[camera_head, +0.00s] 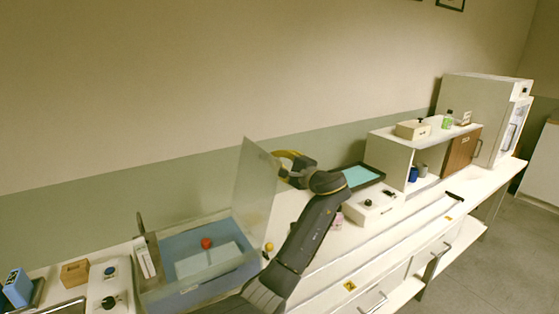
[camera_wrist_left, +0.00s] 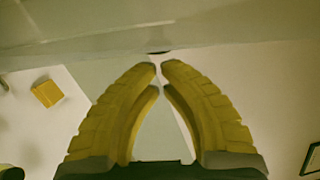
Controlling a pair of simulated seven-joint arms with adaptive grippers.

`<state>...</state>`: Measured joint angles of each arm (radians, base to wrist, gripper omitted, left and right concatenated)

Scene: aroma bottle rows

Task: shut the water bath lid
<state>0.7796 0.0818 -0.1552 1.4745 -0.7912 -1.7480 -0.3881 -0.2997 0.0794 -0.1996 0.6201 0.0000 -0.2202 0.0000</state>
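The water bath (camera_head: 165,292) stands at the left on the bench, with blue liquid inside and a red object (camera_head: 206,243) in it. Its translucent lid (camera_head: 257,185) stands raised, nearly upright, at the bath's right side. My left gripper (camera_head: 283,155) has yellow fingers and is beside the lid's upper right edge; its tips are partly hidden, and I cannot tell whether they touch the lid. In the left wrist view the fingers (camera_wrist_left: 159,68) are closed together with only a thin gap at the tips and nothing held. My right gripper is not in view.
A control box (camera_head: 110,285) and a wooden block (camera_head: 75,272) stand left of the bath. A dark tray with a teal surface (camera_head: 362,175), a white device (camera_head: 375,206) and a shelf unit (camera_head: 392,152) stand to the right.

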